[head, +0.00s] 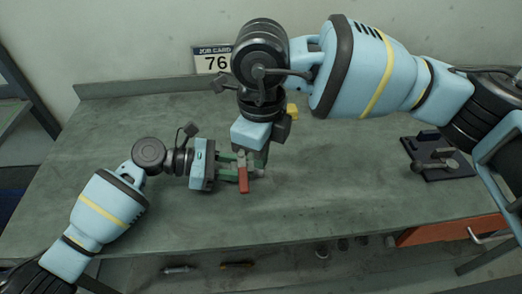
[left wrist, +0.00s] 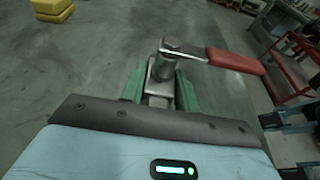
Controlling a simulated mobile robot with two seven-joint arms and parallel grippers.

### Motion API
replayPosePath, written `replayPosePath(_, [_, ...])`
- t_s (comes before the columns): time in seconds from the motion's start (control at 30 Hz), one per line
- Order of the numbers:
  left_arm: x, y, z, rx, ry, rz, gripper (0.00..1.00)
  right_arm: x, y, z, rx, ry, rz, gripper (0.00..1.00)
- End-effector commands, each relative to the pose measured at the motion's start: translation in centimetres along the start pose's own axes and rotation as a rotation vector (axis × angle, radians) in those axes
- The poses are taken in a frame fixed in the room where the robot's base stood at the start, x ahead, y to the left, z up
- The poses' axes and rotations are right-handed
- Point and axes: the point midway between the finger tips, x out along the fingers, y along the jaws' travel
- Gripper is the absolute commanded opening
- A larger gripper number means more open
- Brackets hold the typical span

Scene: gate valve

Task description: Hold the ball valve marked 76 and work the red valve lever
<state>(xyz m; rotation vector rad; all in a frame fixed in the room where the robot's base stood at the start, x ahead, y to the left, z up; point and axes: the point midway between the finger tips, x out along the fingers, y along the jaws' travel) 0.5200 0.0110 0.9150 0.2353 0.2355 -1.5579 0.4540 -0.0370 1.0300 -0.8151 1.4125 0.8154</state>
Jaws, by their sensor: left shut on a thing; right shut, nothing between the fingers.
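The ball valve (left wrist: 160,88) is a small metal body with a stem and nut on top. The red valve lever (left wrist: 235,61) reaches right from the nut in the left wrist view; in the head view the lever (head: 243,180) points toward the table's front edge. My left gripper (left wrist: 160,84) is shut on the valve body, one green finger on each side. My right gripper (head: 261,158) points down just beyond the valve, its fingers shut and empty and partly hidden by its own body. No number is readable on the valve.
A job card (head: 213,60) reading 76 is at the back wall. Yellow blocks (left wrist: 52,9) stand behind my right gripper. A black fixture (head: 437,156) with a metal part sits at the right of the grey-green table (head: 340,200). The table's front middle is clear.

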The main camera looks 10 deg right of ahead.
Motion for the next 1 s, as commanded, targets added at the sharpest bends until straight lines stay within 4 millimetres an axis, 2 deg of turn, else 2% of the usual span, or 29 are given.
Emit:
replayPosePath(0.07, [0.0, 0.0, 0.1, 0.001, -0.002, 0.0, 0.08, 0.0, 0.0, 0.0, 0.0, 0.0, 0.0, 0.0])
replayPosePath(0.1, [0.0, 0.0, 0.1, 0.001, -0.002, 0.0, 0.36, 0.0, 0.0, 0.0, 0.0, 0.0, 0.0, 0.0])
replayPosePath(0.27, [0.0, 0.0, 0.1, 0.001, -0.001, 0.0, 0.56, 0.0, 0.0, 0.0, 0.0, 0.0, 0.0, 0.0])
replayPosePath(0.53, [-0.1, 0.0, 0.0, 0.0, 0.0, 0.0, 0.56, 0.0, 0.0, 0.0, 0.0, 0.0, 0.0, 0.0])
replayPosePath(0.67, [-0.8, 0.0, 0.0, 0.0, 0.0, 0.001, 0.56, 0.0, 0.0, 0.0, 0.0, 0.0, 0.0, 0.0])
replayPosePath(0.77, [-2.3, 0.1, 0.0, 0.0, 0.001, 0.002, 0.56, 0.0, 0.0, 0.0, 0.0, 0.0, 0.0, 0.0])
replayPosePath(1.0, [-7.0, 0.0, -0.1, 0.0, 0.001, 0.003, 0.56, 0.0, 0.0, 0.0, 0.0, 0.0, 0.0, 0.0])
